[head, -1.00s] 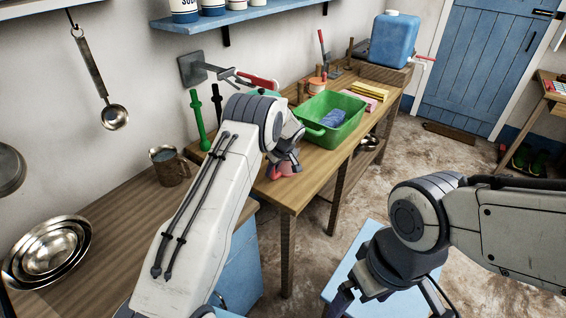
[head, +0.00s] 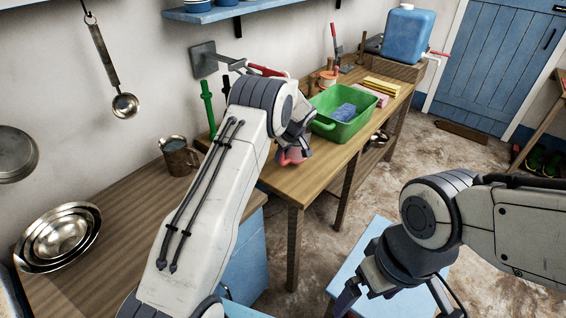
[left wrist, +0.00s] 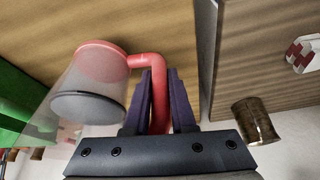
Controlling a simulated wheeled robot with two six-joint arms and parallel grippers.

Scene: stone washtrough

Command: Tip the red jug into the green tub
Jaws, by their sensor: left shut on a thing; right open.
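The red jug (left wrist: 90,80) has a clear body, a red rim or base band and a red handle. My left gripper (left wrist: 158,100) is shut on the handle. In the head view the jug (head: 291,157) is mostly hidden by my left gripper (head: 294,142), over the near part of the wooden bench. The green tub (head: 352,131) stands on the bench beyond and right of the jug, with a blue thing inside. Part of the tub shows at the left wrist view's edge (left wrist: 12,115). My right gripper (head: 398,298) is open and empty, low at the front.
A metal mug (head: 178,158) and nested steel bowls (head: 60,238) stand on the left counter. Green and dark upright handles (head: 208,105) stand near the wall. A blue canister (head: 405,38) is at the back. A blue stool (head: 375,250) is under my right gripper.

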